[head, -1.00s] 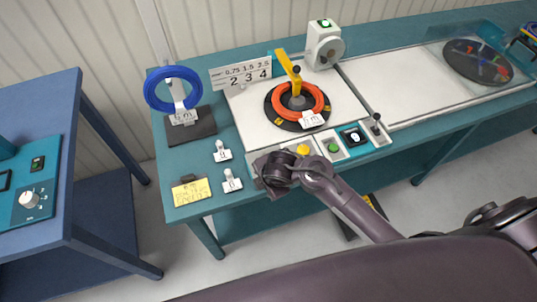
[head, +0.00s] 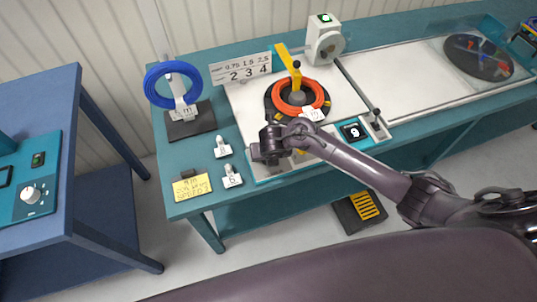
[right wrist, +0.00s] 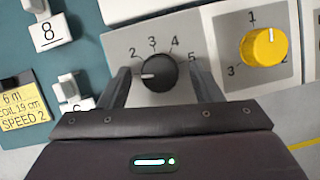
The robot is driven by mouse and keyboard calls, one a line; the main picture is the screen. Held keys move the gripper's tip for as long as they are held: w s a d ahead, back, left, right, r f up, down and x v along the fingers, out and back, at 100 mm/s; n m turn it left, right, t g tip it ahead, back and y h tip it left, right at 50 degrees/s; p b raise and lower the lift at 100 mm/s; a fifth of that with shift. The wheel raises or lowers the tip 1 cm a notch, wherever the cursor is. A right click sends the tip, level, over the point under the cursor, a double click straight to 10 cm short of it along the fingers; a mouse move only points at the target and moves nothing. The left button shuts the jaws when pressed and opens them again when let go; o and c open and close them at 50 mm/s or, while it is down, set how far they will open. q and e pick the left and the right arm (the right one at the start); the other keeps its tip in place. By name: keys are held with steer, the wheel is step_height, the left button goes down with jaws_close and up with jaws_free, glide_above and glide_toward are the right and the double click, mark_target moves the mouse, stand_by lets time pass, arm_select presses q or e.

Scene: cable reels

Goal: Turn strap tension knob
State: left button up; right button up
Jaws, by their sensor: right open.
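A black round knob (right wrist: 158,73) sits on a grey plate (right wrist: 112,42) with the numbers 2 to 5 around it in the right wrist view. Its white mark points left. No label names it as strap tension. My right gripper (right wrist: 160,78) is open, with one finger on each side of this knob; contact cannot be told. In the head view my right gripper (head: 270,146) is over the left end of the front control strip and hides the knob. Another knob, white (head: 30,194), is on the teal panel at the left table. My left gripper is out of view.
A yellow knob (right wrist: 264,47) is close to the right of the black knob. Small weights marked with numbers (head: 232,176) and a yellow note (head: 192,187) lie to the left. An orange coil (head: 298,97) sits on the turntable behind; a blue coil (head: 172,82) hangs on a stand.

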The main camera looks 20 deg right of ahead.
steer(key=shift+f, duration=0.1)
steer(key=c, duration=1)
